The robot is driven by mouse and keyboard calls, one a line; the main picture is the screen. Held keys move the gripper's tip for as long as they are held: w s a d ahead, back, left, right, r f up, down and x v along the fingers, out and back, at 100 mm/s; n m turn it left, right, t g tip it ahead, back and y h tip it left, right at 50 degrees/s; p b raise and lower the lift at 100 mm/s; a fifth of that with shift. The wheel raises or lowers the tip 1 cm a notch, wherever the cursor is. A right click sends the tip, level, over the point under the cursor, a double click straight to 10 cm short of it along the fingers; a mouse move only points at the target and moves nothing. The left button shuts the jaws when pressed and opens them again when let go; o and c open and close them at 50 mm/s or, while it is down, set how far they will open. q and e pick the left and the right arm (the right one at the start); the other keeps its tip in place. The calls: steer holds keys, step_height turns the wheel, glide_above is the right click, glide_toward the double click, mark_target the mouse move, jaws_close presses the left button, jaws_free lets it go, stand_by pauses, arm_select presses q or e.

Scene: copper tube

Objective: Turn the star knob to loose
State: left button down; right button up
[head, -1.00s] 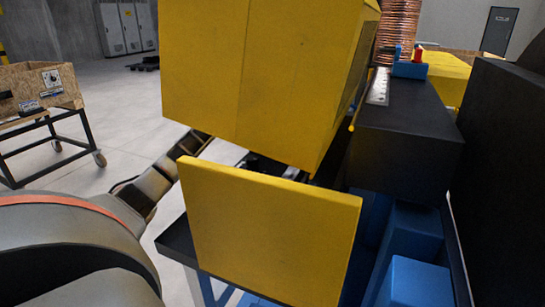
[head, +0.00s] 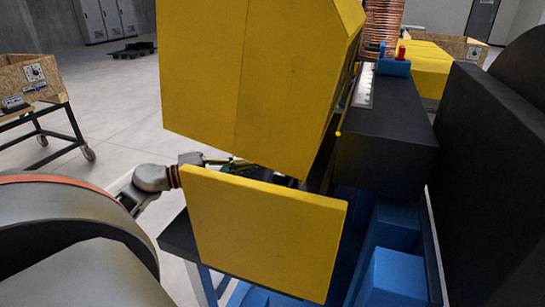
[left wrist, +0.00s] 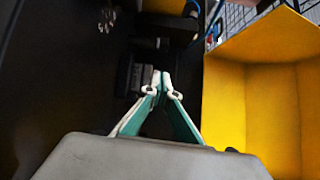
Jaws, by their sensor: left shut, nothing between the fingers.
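My left gripper (left wrist: 161,80) is in the left wrist view, its teal-padded fingertips together and empty. Just beyond the tips is a small dark ridged block (left wrist: 136,76) against a dark surface. I cannot tell whether the tips touch it. No star knob can be made out clearly; the dark parts there blend together. My right gripper is in neither view.
A large yellow housing (head: 250,75) stands above the panel. A yellow open box (left wrist: 260,100) is close to the right of the gripper. A black block (head: 388,125), a copper coil (head: 381,25) and blue supports (head: 398,275) stand at right.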

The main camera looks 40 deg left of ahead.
arm_select(q)
steer(key=shift+s+a+f+n+t+y, duration=0.3)
steer(key=shift+s+a+f+n+y, duration=0.15)
steer(key=shift+s+a+n+y, duration=0.3)
steer(key=x, duration=1)
steer(key=shift+p, duration=0.35)
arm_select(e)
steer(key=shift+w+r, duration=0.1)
arm_select(q)
steer(key=shift+a+f+h+b, duration=0.25)
steer(key=shift+h+b, duration=0.2)
steer(key=shift+b, duration=0.25)
steer(key=shift+w+r+m, duration=0.1)
steer(key=shift+r+m, duration=0.05)
steer(key=shift+m, duration=0.1)
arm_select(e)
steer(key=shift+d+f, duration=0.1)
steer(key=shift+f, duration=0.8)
